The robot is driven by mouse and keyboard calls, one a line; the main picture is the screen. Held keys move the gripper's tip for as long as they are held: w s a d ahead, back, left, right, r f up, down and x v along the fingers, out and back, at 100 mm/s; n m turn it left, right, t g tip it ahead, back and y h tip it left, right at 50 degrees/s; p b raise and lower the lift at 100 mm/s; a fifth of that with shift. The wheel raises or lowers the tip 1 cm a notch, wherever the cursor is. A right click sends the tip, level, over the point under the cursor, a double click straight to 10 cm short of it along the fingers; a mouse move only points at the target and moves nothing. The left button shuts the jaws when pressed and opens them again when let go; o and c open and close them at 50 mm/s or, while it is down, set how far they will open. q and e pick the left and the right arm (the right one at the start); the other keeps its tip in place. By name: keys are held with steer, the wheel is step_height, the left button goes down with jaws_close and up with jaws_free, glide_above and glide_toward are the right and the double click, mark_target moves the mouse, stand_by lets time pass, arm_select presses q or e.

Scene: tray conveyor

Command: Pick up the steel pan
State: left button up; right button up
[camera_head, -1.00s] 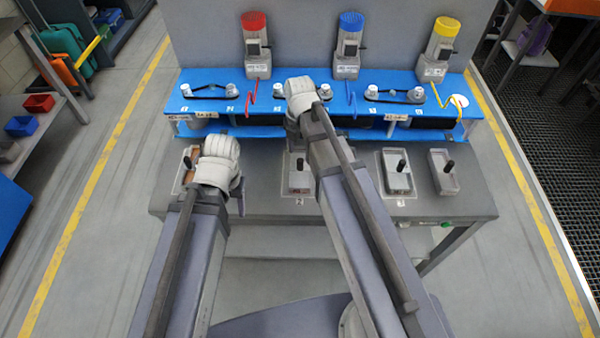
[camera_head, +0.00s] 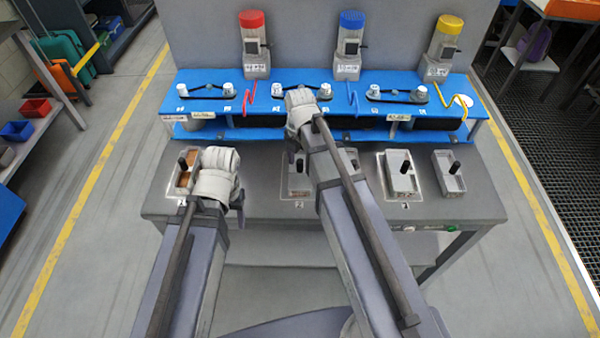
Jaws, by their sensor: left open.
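I cannot tell which is the steel pan. The leftmost pan (camera_head: 196,160) has brown contents and is just left of my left wrist. A second pan (camera_head: 299,188) is partly hidden by my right arm. A third pan (camera_head: 401,183) and a fourth pan (camera_head: 455,184) are in clear view at the right. My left gripper (camera_head: 239,204) is open beside the leftmost pan, its fingers mostly hidden by the wrist. My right gripper (camera_head: 291,146) is over the bench's back, its jaws unclear.
A blue shelf (camera_head: 340,134) with belts and knobs runs along the back of the bench (camera_head: 270,205). Red, blue and yellow-topped units stand behind it.

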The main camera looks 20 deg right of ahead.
jaws_close()
stand_by(1.2)
